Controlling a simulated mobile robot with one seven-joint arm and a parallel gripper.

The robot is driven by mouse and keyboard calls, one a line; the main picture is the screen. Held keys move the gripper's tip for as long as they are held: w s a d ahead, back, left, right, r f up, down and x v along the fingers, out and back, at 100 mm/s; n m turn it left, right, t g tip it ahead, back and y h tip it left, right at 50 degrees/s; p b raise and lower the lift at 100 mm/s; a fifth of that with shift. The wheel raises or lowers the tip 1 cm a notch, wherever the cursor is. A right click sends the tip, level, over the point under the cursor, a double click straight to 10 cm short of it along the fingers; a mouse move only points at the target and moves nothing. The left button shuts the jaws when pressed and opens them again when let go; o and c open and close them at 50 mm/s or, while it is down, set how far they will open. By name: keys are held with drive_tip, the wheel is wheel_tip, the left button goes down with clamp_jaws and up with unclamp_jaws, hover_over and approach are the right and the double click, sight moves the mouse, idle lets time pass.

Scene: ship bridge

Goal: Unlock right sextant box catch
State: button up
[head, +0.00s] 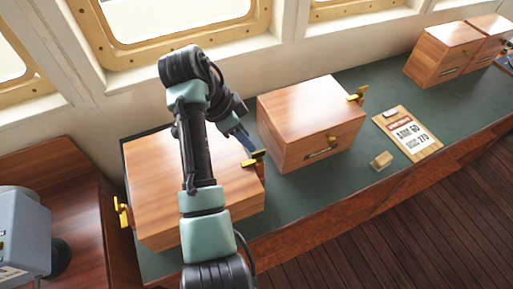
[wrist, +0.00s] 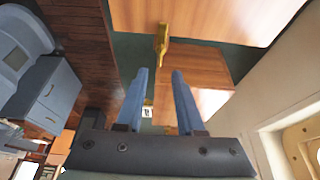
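A large wooden box (head: 150,175) stands on the left of the green counter top. It has a brass catch (head: 122,214) on its left side and another brass catch (head: 256,158) at its right side. My gripper (head: 247,146) hangs just above this right catch. In the wrist view my gripper (wrist: 159,71) has its two blue fingers apart with nothing between them. The right catch (wrist: 162,42) lies just beyond the fingertips, roughly in line with the gap, on the edge of the box (wrist: 205,15). No contact shows. My arm hides part of the box.
A second wooden box (head: 310,105) with brass fittings stands close on the right. A clipboard (head: 408,132) and a small wooden block (head: 382,160) lie beyond it. More boxes (head: 443,52) stand at the far right. Windows (head: 165,25) line the back wall.

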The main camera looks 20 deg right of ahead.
sight(259, 152)
drive_tip(key=p+x, duration=0.1)
drive_tip(key=x, duration=0.6)
drive_tip(key=shift+d, duration=0.1)
clamp_jaws()
